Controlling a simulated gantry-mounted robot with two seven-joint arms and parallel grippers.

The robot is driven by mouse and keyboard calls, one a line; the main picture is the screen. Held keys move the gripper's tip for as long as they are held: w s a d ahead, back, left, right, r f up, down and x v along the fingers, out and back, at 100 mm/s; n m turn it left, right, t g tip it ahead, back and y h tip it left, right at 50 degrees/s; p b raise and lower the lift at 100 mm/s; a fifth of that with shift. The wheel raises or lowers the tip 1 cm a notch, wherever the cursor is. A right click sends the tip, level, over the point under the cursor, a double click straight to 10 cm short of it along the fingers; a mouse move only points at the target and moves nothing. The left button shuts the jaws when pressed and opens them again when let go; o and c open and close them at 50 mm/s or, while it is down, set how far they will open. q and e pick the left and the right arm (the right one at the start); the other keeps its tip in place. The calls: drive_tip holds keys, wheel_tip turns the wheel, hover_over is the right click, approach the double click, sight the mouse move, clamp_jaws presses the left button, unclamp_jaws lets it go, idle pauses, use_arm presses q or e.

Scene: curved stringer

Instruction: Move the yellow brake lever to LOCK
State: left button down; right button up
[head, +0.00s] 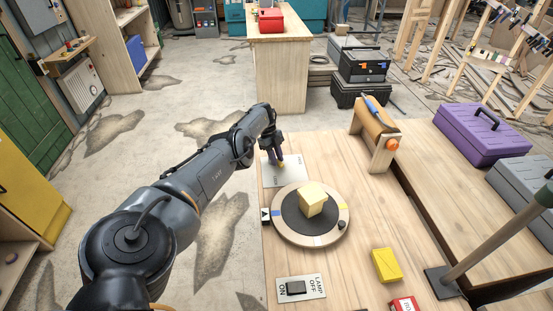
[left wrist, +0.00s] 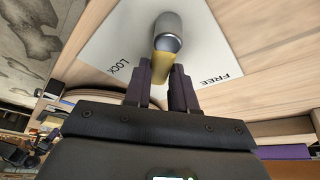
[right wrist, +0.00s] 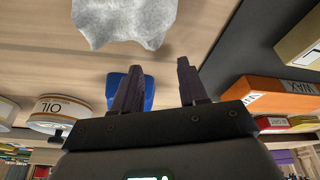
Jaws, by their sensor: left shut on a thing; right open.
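The yellow brake lever (left wrist: 162,68) projects from a grey round pivot (left wrist: 168,32) on a pale plate (left wrist: 105,38) marked LOCK and FREE. In the left wrist view it points between the two words. My left gripper (head: 275,158) is shut on the lever, a finger on either side. In the head view the plate (head: 288,178) lies at the table's far left corner, and the gripper hides most of the lever. My right gripper (right wrist: 160,80) is open in the right wrist view, with nothing held; it is outside the head view.
A round turntable (head: 283,231) with a pale yellow block (head: 311,199) stands just in front of the plate. A lamp switch (head: 300,289), a yellow box (head: 386,265) and a wooden stand (head: 383,154) are also on the table. A blue thing (right wrist: 148,92) shows behind my right fingers.

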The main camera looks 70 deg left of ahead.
use_arm(q)
drive_tip(key=shift+f, duration=0.1)
idle(0.4)
drive_tip(key=c, duration=0.9)
unclamp_jaws()
drive_tip(key=v, duration=1.1)
